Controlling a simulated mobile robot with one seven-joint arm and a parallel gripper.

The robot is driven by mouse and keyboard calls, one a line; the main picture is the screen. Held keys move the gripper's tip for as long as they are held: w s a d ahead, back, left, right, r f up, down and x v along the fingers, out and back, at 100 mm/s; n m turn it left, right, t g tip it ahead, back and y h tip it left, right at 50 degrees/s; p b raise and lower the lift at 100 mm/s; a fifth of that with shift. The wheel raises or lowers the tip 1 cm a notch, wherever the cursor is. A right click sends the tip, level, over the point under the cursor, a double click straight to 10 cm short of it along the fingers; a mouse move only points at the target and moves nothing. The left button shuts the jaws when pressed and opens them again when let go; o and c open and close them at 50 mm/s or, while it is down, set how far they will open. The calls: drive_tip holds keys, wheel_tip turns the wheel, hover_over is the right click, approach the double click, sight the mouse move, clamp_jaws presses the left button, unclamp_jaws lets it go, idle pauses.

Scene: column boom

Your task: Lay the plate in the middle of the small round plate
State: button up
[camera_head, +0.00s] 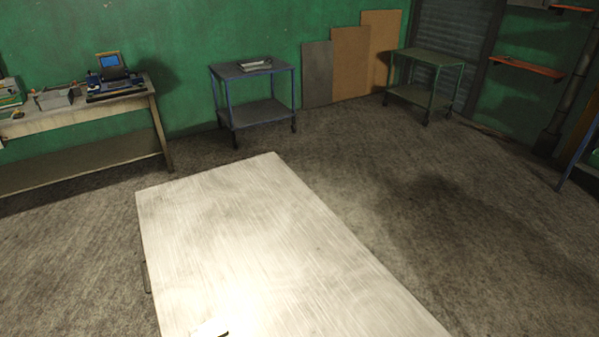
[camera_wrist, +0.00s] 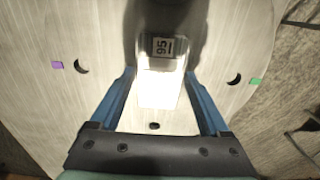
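My gripper (camera_wrist: 160,72) shows in the wrist view as two blue fingers pointing down at a pale surface. I cannot make out a separate small round plate with certainty; the pale surface (camera_wrist: 40,100) has a curved edge, black marks and purple and green tabs. The head view does not show my gripper.
In the head view a pale table (camera_head: 250,235) fills the front, mostly bare, with a small bright thing (camera_head: 210,328) at the bottom edge. A blue cart (camera_head: 253,107), a green cart (camera_head: 425,57) and a workbench (camera_head: 75,118) stand behind. The floor between is clear.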

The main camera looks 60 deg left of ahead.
drive_tip(key=shift+o, duration=1.1)
